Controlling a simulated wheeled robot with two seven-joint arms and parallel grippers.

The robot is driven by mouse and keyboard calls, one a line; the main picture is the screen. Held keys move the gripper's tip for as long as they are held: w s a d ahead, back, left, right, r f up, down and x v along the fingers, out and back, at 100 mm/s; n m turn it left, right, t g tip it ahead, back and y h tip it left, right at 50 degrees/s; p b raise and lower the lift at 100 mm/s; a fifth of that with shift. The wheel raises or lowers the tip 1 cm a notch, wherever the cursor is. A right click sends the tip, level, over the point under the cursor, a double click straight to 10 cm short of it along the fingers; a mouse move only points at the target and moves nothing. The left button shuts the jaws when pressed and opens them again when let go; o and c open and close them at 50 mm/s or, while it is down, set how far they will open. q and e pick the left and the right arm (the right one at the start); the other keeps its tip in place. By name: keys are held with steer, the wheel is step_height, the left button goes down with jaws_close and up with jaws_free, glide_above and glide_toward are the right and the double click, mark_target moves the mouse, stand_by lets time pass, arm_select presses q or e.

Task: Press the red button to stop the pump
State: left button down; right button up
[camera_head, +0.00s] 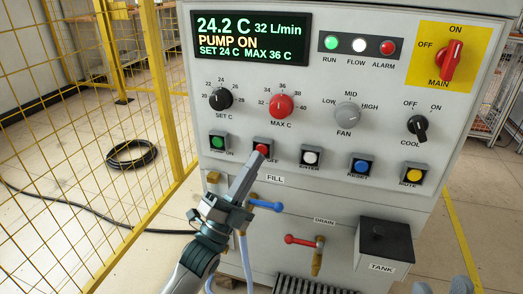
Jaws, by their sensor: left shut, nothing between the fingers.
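The red button (261,148) is in the row of square buttons on the front of the grey control panel, second from the left, above the partly hidden OFF label. My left gripper (259,160) is shut and empty. Its fingertips point up at the red button and overlap its lower edge in the picture. I cannot tell whether they touch it. The display (251,38) reads PUMP ON, 24.2 C and 32 L/min. Grey parts, probably of my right gripper (443,287), show at the bottom right edge, mostly cut off.
A green button (217,143) sits left of the red one and a white button (310,157) right of it. Below are a blue-handled valve (266,204), a red-handled drain valve (302,240) and a dark tank box (384,242). A yellow mesh fence (165,90) stands left.

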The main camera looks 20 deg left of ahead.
arm_select(q)
steer(key=shift+w, duration=0.85)
stand_by(1.1)
steer(key=shift+s, duration=0.1)
steer(key=shift+s+p, duration=0.55)
steer(key=shift+s, duration=0.2)
steer(key=shift+s, duration=0.15)
steer(key=shift+s+a+p, duration=0.1)
steer(key=shift+s+p, duration=0.85)
steer(key=shift+s, duration=1.4)
steer(key=shift+s, duration=0.15)
